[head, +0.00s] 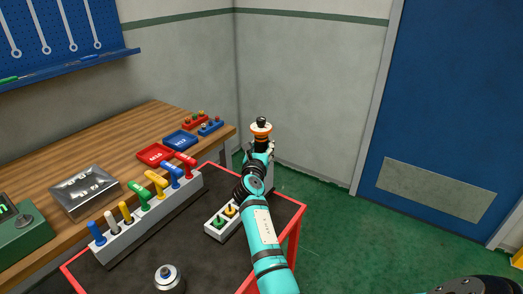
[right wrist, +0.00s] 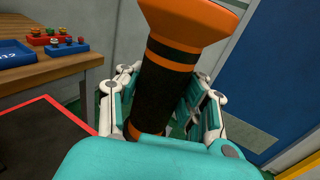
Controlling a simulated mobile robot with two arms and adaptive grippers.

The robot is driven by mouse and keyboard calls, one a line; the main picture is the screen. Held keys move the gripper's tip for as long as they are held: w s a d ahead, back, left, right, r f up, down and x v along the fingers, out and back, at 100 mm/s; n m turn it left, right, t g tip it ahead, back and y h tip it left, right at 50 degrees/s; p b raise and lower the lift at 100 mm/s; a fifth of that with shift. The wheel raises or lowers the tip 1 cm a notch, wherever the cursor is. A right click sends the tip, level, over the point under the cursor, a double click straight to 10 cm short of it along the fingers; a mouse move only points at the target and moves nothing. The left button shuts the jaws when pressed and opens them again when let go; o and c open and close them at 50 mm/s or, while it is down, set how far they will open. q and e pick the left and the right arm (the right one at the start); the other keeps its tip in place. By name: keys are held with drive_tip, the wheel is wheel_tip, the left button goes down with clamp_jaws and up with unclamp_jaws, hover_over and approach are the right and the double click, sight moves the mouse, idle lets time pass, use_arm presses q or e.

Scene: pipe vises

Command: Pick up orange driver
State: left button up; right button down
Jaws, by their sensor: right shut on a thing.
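The orange driver (head: 261,130) is held up in the air beyond the far corner of the red-edged cart. Its black and orange body fills the middle of the right wrist view (right wrist: 170,75), with a wide orange end at the top, slightly tilted. My right gripper (head: 261,149) is shut around the driver's black shaft, with a white finger on each side in the right wrist view (right wrist: 166,95). The driver's lower end is hidden by the gripper and its palm. My left gripper is not in view.
A dark cart top (head: 195,240) with a red rim holds a grey rack (head: 150,228) of coloured handles and a small grey block (head: 222,228) with green and yellow pieces. A wooden workbench (head: 130,130) stands at the left with red and blue trays. Green floor is free at right.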

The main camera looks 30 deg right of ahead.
sight(260, 127)
drive_tip(key=shift+f, duration=0.1)
drive_tip(key=shift+w, duration=0.1)
drive_tip(key=shift+r, duration=0.4)
wheel_tip(260, 127, up, 7)
drive_tip(key=shift+f+p, duration=0.1)
drive_tip(key=shift+p, duration=1.15)
wheel_tip(260, 127, up, 10)
drive_tip(key=shift+f+p, duration=0.1)
drive_tip(key=shift+p, duration=0.25)
drive_tip(key=shift+r, duration=0.55)
